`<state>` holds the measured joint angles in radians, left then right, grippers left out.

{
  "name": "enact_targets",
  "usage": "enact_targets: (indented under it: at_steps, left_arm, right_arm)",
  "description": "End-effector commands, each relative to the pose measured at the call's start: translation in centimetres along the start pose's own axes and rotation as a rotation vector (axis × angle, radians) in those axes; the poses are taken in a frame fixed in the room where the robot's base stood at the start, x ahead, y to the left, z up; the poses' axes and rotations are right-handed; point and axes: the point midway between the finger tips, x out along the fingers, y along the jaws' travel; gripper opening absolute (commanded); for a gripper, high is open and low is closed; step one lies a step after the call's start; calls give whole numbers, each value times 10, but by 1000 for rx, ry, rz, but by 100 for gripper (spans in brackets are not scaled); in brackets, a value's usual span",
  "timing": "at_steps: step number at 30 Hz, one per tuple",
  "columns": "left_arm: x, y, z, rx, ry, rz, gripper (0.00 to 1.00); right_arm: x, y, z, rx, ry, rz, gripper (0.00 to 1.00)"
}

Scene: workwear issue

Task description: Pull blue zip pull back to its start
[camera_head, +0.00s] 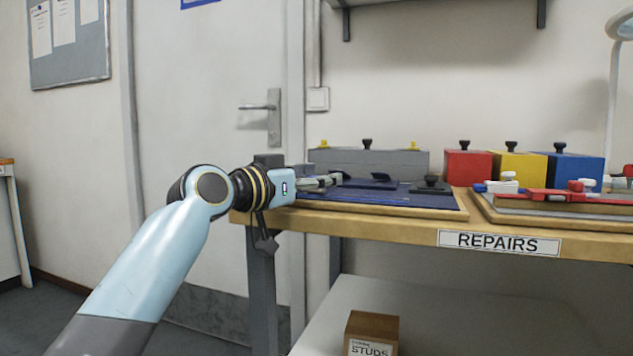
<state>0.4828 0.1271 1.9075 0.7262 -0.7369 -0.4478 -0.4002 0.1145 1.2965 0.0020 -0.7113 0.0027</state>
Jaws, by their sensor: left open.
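A dark navy piece with a raised tab, which looks like the blue zip pull (371,183), sits on a navy panel (400,202) in a wooden-edged tray at the bench's left end. My left gripper (334,180) reaches in from the left over the panel's left edge. It is open, its fingers pointing right, a short way left of the navy piece with nothing seen between them. Whether it touches the panel is unclear at this low angle. A dark grey piece with a knob (431,186) sits further right on the panel. My right gripper is not in view.
A grey box (400,163) stands behind the panel. Red (467,168), yellow (519,168) and blue (574,169) knobbed boxes stand at the back right. A second tray with red, white and blue parts (545,194) lies at the right. A lamp rises far right.

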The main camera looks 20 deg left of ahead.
Motion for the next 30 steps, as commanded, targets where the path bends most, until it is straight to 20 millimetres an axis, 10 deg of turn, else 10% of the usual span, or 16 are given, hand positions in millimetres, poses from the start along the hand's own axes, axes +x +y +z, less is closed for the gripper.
enact_targets:
  at_steps: [5,15,30]
  left_arm:
    - [0,0,0,0,0,0,45]
    - [0,0,0,-1,0,0,1]
    - [-6,-12,1,0,-5,0,0]
  right_arm:
    - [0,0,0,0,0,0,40]
    - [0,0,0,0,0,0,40]
    - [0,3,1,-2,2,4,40]
